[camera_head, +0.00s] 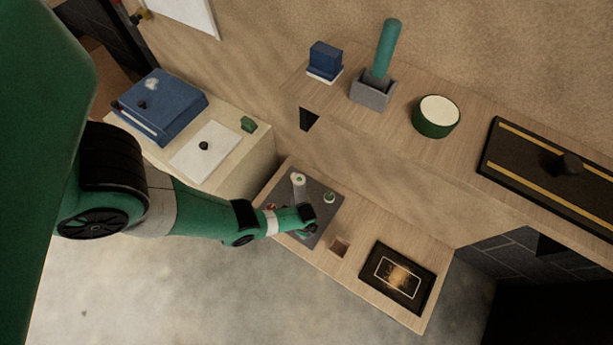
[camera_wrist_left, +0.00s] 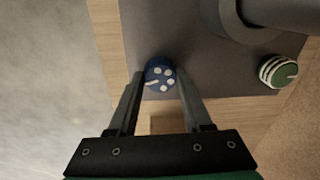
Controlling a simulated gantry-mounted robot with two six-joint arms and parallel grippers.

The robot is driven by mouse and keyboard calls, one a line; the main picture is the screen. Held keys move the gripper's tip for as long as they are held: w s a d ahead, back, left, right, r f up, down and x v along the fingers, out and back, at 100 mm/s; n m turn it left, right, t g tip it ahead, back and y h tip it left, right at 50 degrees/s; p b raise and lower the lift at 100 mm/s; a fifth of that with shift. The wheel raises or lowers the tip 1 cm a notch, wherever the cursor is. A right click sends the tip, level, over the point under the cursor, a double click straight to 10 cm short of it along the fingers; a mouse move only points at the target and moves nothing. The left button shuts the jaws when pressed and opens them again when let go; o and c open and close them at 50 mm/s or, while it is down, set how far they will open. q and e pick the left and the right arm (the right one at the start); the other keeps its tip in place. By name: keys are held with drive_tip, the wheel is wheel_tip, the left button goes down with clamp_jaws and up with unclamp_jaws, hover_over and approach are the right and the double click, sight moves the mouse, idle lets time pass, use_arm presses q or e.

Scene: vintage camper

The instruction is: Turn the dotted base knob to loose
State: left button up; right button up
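The dotted base knob is a round blue knob with white dots and a short white bar (camera_wrist_left: 160,75), on the edge of a dark grey base plate (camera_wrist_left: 195,65) in the left wrist view. My left gripper (camera_wrist_left: 161,80) has its fingers apart on either side of this knob. The left fingertip looks close to the knob, with a small gap at the right; contact is unclear. In the head view my left gripper (camera_head: 308,218) is over the front of the grey plate (camera_head: 325,205) and hides the dotted knob. My right gripper is not in view.
A green knob with white stripes (camera_wrist_left: 278,71) sits on the same plate. A pale-topped post (camera_head: 298,180) rises from the plate's back. A square hole (camera_head: 340,247) and a black framed picture (camera_head: 398,276) lie to the right. A shelf (camera_head: 395,125) overhangs behind.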

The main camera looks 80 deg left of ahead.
use_arm(q)
clamp_jaws()
